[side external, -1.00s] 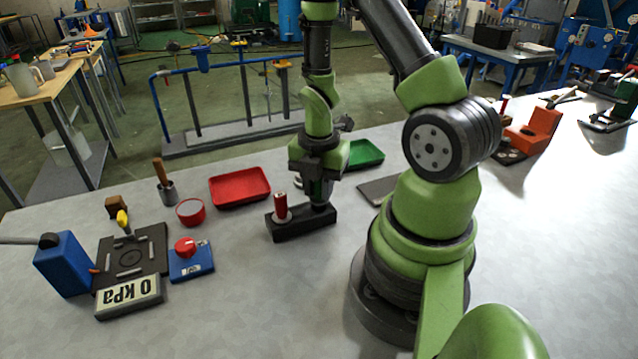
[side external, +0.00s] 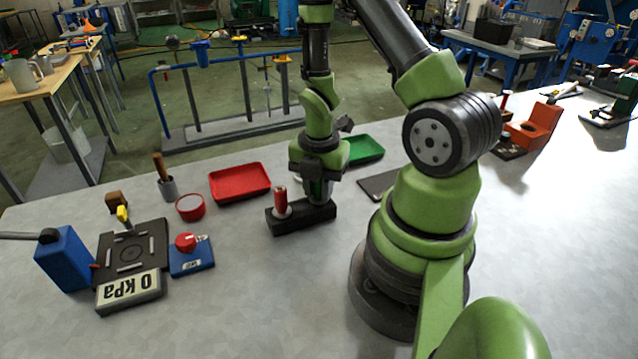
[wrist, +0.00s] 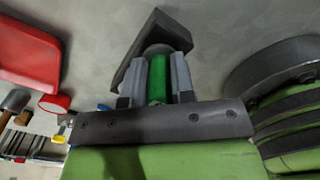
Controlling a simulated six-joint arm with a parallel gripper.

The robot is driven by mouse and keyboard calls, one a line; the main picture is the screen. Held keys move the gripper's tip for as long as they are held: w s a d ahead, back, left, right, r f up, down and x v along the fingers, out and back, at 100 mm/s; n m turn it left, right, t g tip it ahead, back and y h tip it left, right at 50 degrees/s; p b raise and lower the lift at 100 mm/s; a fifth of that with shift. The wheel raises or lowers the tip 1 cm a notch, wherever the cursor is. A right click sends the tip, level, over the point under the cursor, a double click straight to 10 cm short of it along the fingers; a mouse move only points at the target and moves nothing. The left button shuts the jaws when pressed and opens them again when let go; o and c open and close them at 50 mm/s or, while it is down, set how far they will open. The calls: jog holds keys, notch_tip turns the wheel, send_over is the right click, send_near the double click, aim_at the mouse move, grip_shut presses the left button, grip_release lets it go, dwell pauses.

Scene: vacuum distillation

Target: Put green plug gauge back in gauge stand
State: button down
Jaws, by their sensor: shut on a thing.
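The gauge stand (side external: 302,218) is a dark block on the grey bench, left of my arm's base. A red plug gauge (side external: 281,201) stands upright in its left end. My gripper (wrist: 157,82) is shut on the green plug gauge (wrist: 158,78), seen between the two fingers in the wrist view. In the side view my gripper (side external: 320,190) is low over the right end of the stand, with the green gauge mostly hidden by the fingers. The stand (wrist: 150,48) also shows behind the gauge in the wrist view. Whether the gauge is fully seated I cannot tell.
A red tray (side external: 240,183) and a green tray (side external: 364,150) lie behind the stand. A red round dish (side external: 190,208), a blue box with a red knob (side external: 191,258) and a 0 kPa display (side external: 129,292) are to the left. The bench in front is clear.

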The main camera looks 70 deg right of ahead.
jog(key=shift+f, duration=0.35)
dwell(0.7)
jog(key=shift+c, duration=1.6)
grip_release()
jog(key=shift+r, duration=0.15)
jog(key=shift+r, duration=3.4)
